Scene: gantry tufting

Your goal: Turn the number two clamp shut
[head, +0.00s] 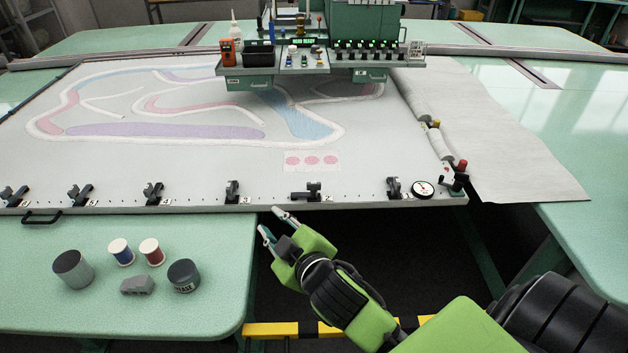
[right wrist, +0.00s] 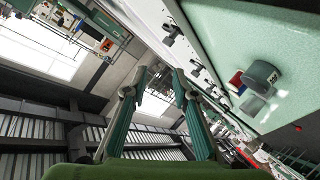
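A row of black clamps runs along the front rail (head: 360,200) of the frame with the grey cloth. One clamp (head: 307,192) right of the middle has its handle lying sideways. The clamp to its left (head: 232,191) and the one to its right (head: 393,187) stand more upright. The small number tags beside them are too small to read surely, so I cannot tell which is number two. My right gripper (head: 272,222) is open and empty, just in front of and below the rail, between the middle clamps. Its two spread fingers also show in the right wrist view (right wrist: 160,80). My left gripper is not in view.
A green side table (head: 60,315) at front left holds a grey cup (head: 73,269), two thread spools (head: 121,252), a grey block (head: 137,286) and a dark jar (head: 184,275). A dial gauge (head: 423,189) sits at the rail's right end. The tufting machine (head: 365,25) stands behind.

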